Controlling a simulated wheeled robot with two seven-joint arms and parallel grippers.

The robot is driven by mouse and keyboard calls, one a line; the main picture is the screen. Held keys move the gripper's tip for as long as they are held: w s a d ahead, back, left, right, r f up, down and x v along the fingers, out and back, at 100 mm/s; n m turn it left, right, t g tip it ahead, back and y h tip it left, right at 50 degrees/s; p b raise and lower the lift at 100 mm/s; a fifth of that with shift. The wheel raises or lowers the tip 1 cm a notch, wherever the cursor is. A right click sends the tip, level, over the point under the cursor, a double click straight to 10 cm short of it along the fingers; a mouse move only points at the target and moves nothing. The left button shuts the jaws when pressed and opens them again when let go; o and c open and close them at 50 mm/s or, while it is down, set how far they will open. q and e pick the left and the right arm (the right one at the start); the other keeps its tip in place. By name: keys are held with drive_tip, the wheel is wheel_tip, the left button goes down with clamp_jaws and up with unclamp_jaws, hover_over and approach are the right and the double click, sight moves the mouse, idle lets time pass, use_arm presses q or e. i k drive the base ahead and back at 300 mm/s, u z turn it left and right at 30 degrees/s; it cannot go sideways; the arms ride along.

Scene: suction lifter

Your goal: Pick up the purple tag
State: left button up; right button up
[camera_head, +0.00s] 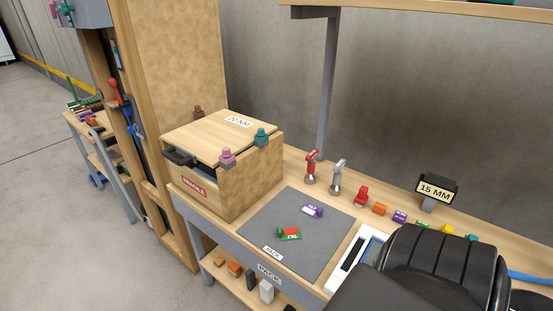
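A small purple tag (312,210) with a white label lies on the grey mat (298,254) on the workbench. A red and green tag (289,234) lies on the same mat, nearer the front. Another small purple piece (400,216) with a label stands in a row on the bench to the right. No gripper fingers show in the head view. A large black padded part, which looks like my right arm, covers the lower right corner and hides some of the bench.
A wooden crate (247,184) with a red FRAGILE label and colored knobs stands left of the mat. Red and silver fixtures (311,168) stand behind it. A white and blue tray (350,258) lies to the right. A grey post (328,95) rises behind the bench.

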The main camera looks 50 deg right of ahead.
sight(309, 209)
drive_tip(key=i, duration=1.85)
drive_tip(key=z, duration=1.9)
